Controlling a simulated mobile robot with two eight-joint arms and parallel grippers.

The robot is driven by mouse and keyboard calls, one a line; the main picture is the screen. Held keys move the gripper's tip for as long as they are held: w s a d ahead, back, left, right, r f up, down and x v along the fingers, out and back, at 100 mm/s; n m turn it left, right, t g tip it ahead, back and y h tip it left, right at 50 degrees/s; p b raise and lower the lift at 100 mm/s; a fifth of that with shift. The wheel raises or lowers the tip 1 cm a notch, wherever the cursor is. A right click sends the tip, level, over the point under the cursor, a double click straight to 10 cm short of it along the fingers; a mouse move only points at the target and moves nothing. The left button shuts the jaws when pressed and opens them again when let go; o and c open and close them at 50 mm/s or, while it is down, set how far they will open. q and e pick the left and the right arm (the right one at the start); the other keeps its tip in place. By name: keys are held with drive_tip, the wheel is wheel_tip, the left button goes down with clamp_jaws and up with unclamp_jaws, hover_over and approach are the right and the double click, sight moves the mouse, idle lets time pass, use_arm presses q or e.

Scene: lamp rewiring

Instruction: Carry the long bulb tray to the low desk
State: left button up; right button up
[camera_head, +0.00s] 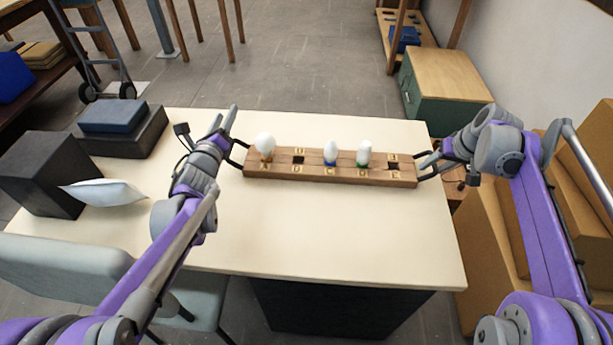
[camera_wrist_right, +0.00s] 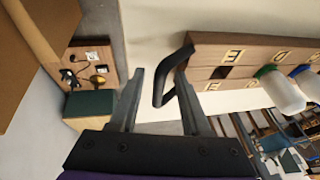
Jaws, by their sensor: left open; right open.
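The long wooden bulb tray (camera_head: 312,175) lies on a cream-topped desk (camera_head: 330,235). Three white bulbs stand in it: one with an orange base (camera_head: 265,146), one with a blue base (camera_head: 331,152), one with a green base (camera_head: 364,154). Dark handles stick out at both ends. My left gripper (camera_head: 232,128) is open by the left handle (camera_head: 238,156); I cannot tell whether the handle is between its fingers. My right gripper (camera_head: 432,168) is open at the right end. In the right wrist view, the right handle (camera_wrist_right: 166,82) shows between its spread fingers, apparently not clamped.
Dark boxes (camera_head: 40,172) and a pale pouch (camera_head: 105,191) sit on the desk's left. A chair (camera_head: 70,270) stands at the front left. Cardboard boxes (camera_head: 490,240) are on the right. A green cabinet (camera_head: 440,88) stands at the back right. The desk's front is clear.

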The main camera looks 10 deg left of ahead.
use_arm(q)
drive_tip(key=shift+r, duration=0.3)
use_arm(e)
drive_tip(key=shift+s+d+r, duration=0.15)
drive_tip(key=shift+s+r, duration=0.05)
drive_tip(key=shift+r, duration=0.3)
drive_tip(key=v, duration=1.1)
